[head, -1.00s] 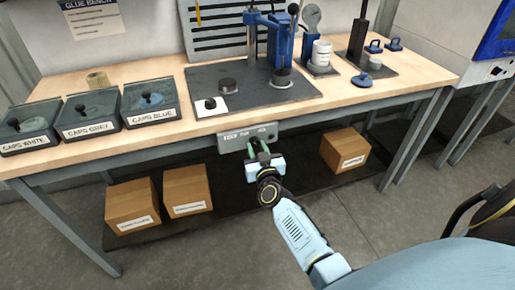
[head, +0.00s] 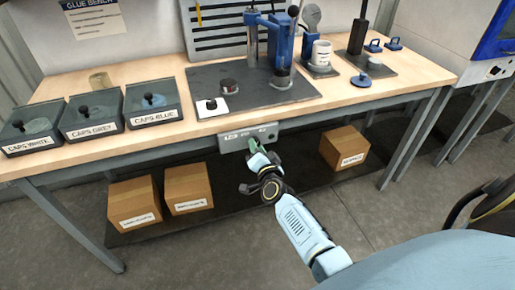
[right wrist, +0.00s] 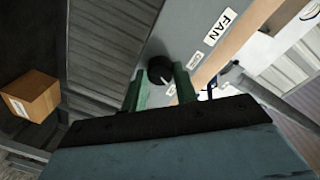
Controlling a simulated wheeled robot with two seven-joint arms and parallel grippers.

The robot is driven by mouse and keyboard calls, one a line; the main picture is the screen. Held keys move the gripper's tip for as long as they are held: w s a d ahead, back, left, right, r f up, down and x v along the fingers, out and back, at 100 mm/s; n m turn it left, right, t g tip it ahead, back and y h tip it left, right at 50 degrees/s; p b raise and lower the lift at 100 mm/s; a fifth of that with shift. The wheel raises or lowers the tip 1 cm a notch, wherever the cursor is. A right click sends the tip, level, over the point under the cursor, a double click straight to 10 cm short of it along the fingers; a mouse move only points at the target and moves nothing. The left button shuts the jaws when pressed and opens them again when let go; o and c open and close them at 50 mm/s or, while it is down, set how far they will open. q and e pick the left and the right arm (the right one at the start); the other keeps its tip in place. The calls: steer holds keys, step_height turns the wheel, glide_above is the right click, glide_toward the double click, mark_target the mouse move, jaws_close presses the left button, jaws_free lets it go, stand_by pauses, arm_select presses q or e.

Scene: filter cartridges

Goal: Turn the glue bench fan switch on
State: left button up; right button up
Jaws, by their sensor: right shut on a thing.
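The grey switch panel (head: 232,143) is fixed under the front edge of the glue bench. In the right wrist view its FAN label (right wrist: 220,27) is readable beside a round black knob (right wrist: 160,68) with a white pointer mark. Small white labels sit near the knob. My right gripper (head: 256,147) reaches up to the panel. In the right wrist view its green fingers (right wrist: 160,86) are shut on the knob, one on each side. The wrist looks rolled. The knob is hidden by the gripper in the head view. My left gripper is not in view.
Cardboard boxes (head: 187,188) (head: 344,147) stand on the low shelf on both sides of my right arm.

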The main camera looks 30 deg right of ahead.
steer(key=shift+m, duration=1.1)
steer(key=o, duration=1)
steer(key=shift+s, duration=0.15)
